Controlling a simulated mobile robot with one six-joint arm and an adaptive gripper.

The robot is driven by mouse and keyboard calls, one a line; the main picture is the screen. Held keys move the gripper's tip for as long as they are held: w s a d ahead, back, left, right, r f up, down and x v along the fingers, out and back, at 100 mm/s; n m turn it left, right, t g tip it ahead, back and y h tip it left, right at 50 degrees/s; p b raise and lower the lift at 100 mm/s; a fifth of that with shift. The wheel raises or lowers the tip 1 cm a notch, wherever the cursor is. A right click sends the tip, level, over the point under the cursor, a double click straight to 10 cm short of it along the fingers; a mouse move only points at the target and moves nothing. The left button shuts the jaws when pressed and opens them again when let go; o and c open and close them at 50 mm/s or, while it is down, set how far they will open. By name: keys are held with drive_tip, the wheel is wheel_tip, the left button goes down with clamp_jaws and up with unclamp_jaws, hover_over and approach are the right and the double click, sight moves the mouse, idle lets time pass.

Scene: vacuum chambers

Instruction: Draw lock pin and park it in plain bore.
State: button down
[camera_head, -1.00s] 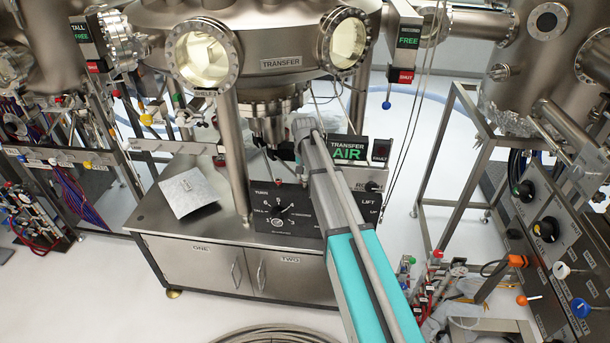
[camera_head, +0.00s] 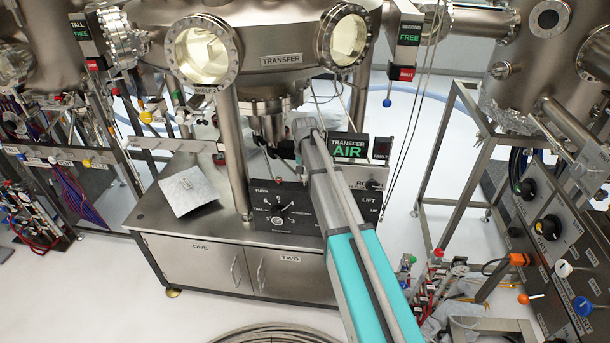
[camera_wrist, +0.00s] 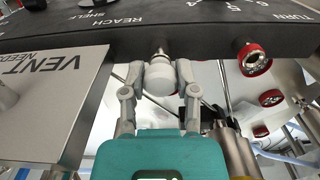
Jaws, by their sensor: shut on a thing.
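My gripper (camera_wrist: 160,72) is shut at the lower edge of the dark control panel (camera_wrist: 125,30) in the wrist view. A small metal stub (camera_wrist: 160,50) shows between the fingertips and the panel. I take it to be the lock pin, though the fingers hide most of it. I cannot tell how far it sits in the panel. A red-ringed metal fitting (camera_wrist: 253,58) is on the panel to the right of my gripper. I cannot tell which opening is the plain bore. In the head view my arm hides the gripper.
The panel also shows in the head view with its dial (camera_head: 283,207), on the steel cabinet (camera_head: 200,255). The white VENT plate (camera_wrist: 50,90) is close on the left of my gripper. A metal cylinder (camera_wrist: 232,150) is near on the right. A chamber leg (camera_head: 235,155) stands left of my arm.

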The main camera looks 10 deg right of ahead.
drive_tip(key=shift+f, duration=0.15)
drive_tip(key=shift+c, duration=1.4)
unclamp_jaws()
drive_tip(key=shift+r+p, duration=3.4)
drive_tip(key=shift+r, duration=0.15)
wheel_tip(320, 180, up, 9)
drive_tip(key=p, duration=0.9)
drive_tip(key=shift+r, duration=0.2)
drive_tip(key=shift+r+p, duration=0.35)
drive_tip(key=shift+p, duration=0.2)
